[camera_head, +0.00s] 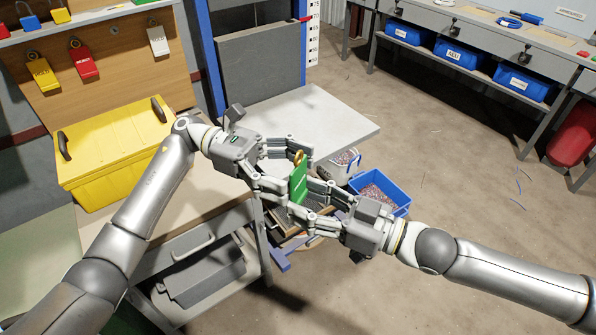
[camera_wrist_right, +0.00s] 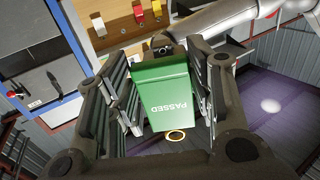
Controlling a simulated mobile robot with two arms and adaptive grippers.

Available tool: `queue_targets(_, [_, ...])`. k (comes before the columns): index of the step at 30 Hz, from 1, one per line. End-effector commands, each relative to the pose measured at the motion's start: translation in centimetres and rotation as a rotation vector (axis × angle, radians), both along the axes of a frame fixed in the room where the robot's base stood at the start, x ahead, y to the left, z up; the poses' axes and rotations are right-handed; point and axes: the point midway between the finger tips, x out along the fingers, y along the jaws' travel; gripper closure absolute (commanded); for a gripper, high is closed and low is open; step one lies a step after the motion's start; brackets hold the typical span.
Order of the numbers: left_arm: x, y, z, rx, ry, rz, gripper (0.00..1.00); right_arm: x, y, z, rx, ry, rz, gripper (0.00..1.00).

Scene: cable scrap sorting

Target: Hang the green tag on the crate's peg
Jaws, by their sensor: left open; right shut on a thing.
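The green tag (camera_head: 298,184) is upright between my two grippers, its brass ring at the top. In the right wrist view the tag (camera_wrist_right: 160,92) shows the word PASSED upside down, with the ring beyond its lower edge. My right gripper (camera_head: 301,200) is shut on the tag from the lower right. My left gripper (camera_head: 294,170) is open, its fingers reaching toward the tag from the left; whether they touch it is unclear. A blue crate (camera_head: 405,208) holding scrap stands below, behind my right gripper. I cannot make out its peg.
A yellow case (camera_head: 115,150) stands on the left. Red, yellow and white tags (camera_head: 84,62) hang on a wooden board (camera_head: 125,50). A pale tabletop (camera_head: 340,118) lies behind my grippers. Blue bins (camera_head: 455,53) sit under the far bench. Open floor lies to the right.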

Motion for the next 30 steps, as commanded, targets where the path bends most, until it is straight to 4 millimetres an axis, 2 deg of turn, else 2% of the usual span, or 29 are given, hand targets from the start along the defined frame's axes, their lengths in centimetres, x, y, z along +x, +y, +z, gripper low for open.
queue_targets(6, [-0.8, -1.4, 0.0, 0.000, -0.001, 0.000, 0.26, 0.0, 0.0, 0.0, 0.000, 0.000, 0.000, 0.65])
queue_targets(15, [-0.8, -1.5, 0.0, 0.000, 0.000, 0.001, 0.27, 0.0, 0.0, 0.0, 0.000, 0.000, 0.000, 0.65])
queue_targets(26, [-0.8, -1.5, 0.0, 0.000, 0.000, 0.001, 0.73, 0.0, 0.0, 0.0, 0.000, 0.000, 0.000, 0.65])
queue_targets(27, [-0.8, -1.5, 0.0, 0.000, 0.000, 0.001, 0.75, 0.0, 0.0, 0.0, 0.000, 0.000, 0.000, 0.49])
queue_targets(30, [-0.8, -1.5, 0.0, 0.000, 0.000, 0.001, 0.75, 0.0, 0.0, 0.0, 0.000, 0.000, 0.000, 0.36])
